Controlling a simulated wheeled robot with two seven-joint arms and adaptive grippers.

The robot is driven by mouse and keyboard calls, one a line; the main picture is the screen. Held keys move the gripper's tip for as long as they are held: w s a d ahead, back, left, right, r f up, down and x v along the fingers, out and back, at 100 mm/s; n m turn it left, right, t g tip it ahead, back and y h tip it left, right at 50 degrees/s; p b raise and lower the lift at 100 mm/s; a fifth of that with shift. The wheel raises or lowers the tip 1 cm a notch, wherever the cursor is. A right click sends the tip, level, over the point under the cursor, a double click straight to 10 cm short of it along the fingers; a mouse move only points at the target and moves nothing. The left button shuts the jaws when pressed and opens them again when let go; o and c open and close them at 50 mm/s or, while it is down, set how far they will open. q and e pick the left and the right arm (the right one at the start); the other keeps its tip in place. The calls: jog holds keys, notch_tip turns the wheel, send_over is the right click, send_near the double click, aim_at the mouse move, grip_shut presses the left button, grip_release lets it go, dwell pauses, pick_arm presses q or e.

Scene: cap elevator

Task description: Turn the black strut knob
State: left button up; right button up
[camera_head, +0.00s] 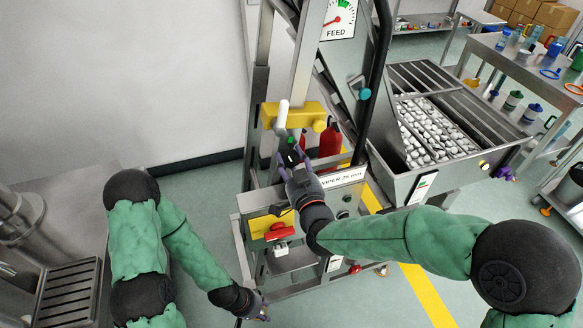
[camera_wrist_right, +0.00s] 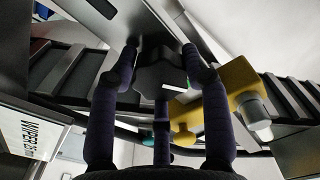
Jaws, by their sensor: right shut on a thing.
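The black strut knob (camera_head: 288,157) is on the metal frame of the cap elevator, below the yellow block. My right gripper (camera_head: 290,165) is at the knob. In the right wrist view the dark lobed knob (camera_wrist_right: 162,76) sits between the purple fingers of my right gripper (camera_wrist_right: 160,85), which are shut on it. The fingers cover part of the knob, and its turned angle is hard to read. My left gripper (camera_head: 262,308) hangs low at the bottom of the head view, away from the knob; its fingers are too small to read.
A yellow block (camera_head: 302,115) with a white handle (camera_head: 282,114) is just above the knob. A red bottle-like object (camera_head: 330,140) stands behind it. The metal-cap hopper (camera_head: 440,190) is to the right, and a steel counter (camera_head: 60,170) is at left.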

jog(key=m+b, duration=0.2)
jog(key=f+m+b, duration=0.1)
jog(key=m, duration=0.1)
jog(key=shift+s+a+f+b, duration=0.15)
jog(key=shift+b, duration=0.2)
jog(key=shift+m+b, duration=0.8)
jog(key=shift+m, duration=0.1)
jog(key=o, duration=1.1)
jog(key=shift+c, duration=0.2)
jog(key=shift+o, duration=0.4)
jog(key=shift+a+r, duration=0.1)
jog(key=shift+r, duration=0.25)
jog(key=shift+r, duration=0.1)
